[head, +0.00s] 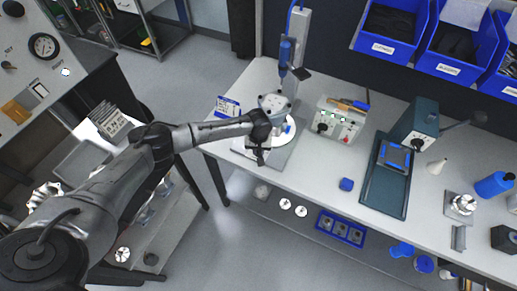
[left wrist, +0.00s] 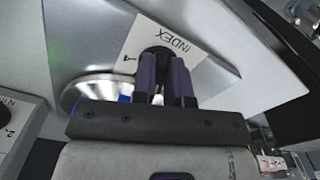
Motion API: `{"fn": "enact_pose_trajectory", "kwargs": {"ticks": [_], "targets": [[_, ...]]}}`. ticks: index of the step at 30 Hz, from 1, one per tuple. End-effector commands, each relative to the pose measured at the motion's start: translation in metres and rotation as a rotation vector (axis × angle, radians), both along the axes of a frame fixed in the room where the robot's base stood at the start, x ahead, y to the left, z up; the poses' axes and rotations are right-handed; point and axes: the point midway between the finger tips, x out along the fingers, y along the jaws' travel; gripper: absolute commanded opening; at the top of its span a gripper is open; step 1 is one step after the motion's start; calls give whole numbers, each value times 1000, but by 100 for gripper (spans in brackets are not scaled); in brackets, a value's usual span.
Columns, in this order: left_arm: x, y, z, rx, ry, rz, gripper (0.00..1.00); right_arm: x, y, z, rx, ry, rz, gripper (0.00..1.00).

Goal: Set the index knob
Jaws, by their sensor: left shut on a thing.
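The index knob (left wrist: 156,52) is a dark round knob on a pale panel in the left wrist view. In the head view my left gripper (head: 260,155) is at the front left of the bench, by the fixture with the round pale disc (head: 287,129). The knob is hidden there.
A control box (head: 338,122) with green lights stands right of the fixture. The bench (head: 312,170) is clear in front of the control box.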

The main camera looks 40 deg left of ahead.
Motion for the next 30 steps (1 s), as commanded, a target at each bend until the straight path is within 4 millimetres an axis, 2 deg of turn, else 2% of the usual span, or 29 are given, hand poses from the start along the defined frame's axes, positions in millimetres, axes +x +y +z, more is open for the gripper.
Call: {"fn": "enact_pose_trajectory", "kwargs": {"ticks": [12,30], "targets": [[-3,3,3,-1,3,-320,0,0,-3,36,-11,-1,7,43],[-2,9,1,0,1,-891,0,0,-1,52,-2,0,1,43]]}}
